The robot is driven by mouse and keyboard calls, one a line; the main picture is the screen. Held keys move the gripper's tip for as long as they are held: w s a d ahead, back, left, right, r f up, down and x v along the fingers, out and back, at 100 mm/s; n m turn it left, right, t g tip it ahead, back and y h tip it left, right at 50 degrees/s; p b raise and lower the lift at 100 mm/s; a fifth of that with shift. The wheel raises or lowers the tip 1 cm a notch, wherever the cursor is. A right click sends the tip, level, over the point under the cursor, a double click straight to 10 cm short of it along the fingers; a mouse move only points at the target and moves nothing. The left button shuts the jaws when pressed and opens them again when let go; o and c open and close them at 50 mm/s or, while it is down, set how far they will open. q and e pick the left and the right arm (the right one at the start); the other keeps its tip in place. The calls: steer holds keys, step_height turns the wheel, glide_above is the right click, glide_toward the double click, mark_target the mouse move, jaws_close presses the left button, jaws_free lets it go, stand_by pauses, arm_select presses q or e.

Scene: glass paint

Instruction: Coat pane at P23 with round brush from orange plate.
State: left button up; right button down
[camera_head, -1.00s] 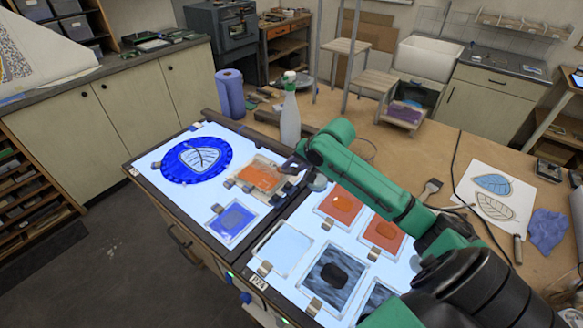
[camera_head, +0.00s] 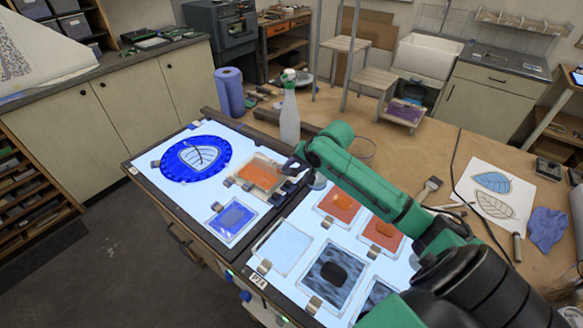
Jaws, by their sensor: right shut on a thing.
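My right gripper (camera_head: 292,166), on a green arm from the right, points down at the right edge of the orange plate (camera_head: 262,174). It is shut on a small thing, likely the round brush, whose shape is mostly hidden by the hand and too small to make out. The orange plate lies in a pale surround on the left light table. Several panes lie on the lit tables: a pale blue one (camera_head: 284,248), a grey one with a dark patch (camera_head: 331,277) and a blue one (camera_head: 232,220). A label P24 (camera_head: 258,281) shows; I cannot read P23. My left gripper is not in view.
A blue round piece with a leaf (camera_head: 196,160) lies at the left. A spray bottle (camera_head: 289,117) and a blue roll (camera_head: 229,93) stand behind the plate. Orange panes (camera_head: 340,204) lie partly under my arm. A flat brush (camera_head: 430,187) and leaf drawings (camera_head: 494,192) lie at the right.

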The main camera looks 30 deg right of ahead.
steer(key=shift+w+a, duration=0.75)
steer(key=shift+w, duration=1.2)
steer(key=shift+w+a, duration=0.75)
steer(key=shift+w, duration=1.15)
steer(key=shift+w+a, duration=0.75)
steer(key=shift+w, duration=1.2)
steer(key=shift+r, duration=0.1)
step_height(320, 180, up, 5)
steer(key=shift+s+f, duration=0.1)
steer(key=f, duration=0.1)
steer(key=w+f+g, duration=0.1)
steer(key=f, duration=0.1)
steer(key=shift+w+d+g+b, duration=0.15)
steer(key=shift+w+g+b, duration=0.15)
steer(key=shift+w+b, duration=0.1)
